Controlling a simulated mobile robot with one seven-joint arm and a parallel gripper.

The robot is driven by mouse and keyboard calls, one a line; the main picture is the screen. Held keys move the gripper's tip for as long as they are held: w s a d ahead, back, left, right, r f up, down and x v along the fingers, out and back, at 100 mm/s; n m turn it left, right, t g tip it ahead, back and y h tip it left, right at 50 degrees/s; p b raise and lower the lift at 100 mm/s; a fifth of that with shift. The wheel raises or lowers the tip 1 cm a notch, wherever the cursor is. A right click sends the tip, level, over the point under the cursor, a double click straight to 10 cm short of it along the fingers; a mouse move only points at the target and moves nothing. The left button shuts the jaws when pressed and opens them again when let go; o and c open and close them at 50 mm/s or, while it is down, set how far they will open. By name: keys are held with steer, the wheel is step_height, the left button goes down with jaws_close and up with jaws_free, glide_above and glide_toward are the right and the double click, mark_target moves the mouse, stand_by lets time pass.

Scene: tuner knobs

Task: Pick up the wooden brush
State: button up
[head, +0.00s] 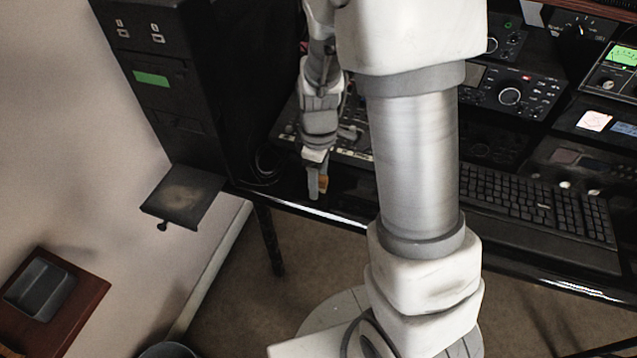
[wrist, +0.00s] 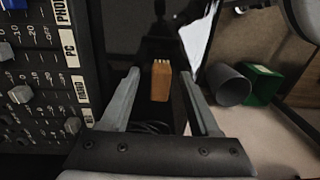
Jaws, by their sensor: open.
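The wooden brush (wrist: 161,82) is a small orange-brown block with a pale, toothed top edge in the wrist view. It lies on the black desk surface between the two open fingers of my gripper (wrist: 162,78), with a gap visible on each side. In the head view, my gripper (head: 317,190) points down near the front edge of the desk. A small orange part of the brush (head: 323,184) shows beside the fingers there; the rest is hidden.
A mixer panel (wrist: 40,75) with knobs stands close on the left in the wrist view. A keyboard (head: 540,205) lies right on the black desk. A dark computer tower (head: 165,85) stands left. Bins (wrist: 228,84) are on the floor beyond the desk edge.

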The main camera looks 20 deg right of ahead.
mark_target(324, 179)
jaws_close()
steer(key=shift+r, duration=0.1)
stand_by(0.3)
steer(key=shift+r, duration=0.5)
steer(key=r, duration=0.1)
steer(key=r+p, duration=0.1)
steer(key=d+r+p, duration=0.1)
steer(key=r, duration=0.1)
steer(key=shift+s, duration=0.35)
steer(key=s+d+r+p, duration=0.1)
steer(key=s+d+r, duration=0.5)
steer(key=s+d, duration=0.1)
steer(key=shift+s+p, duration=0.3)
steer(key=shift+p, duration=0.05)
steer(key=shift+d, duration=0.1)
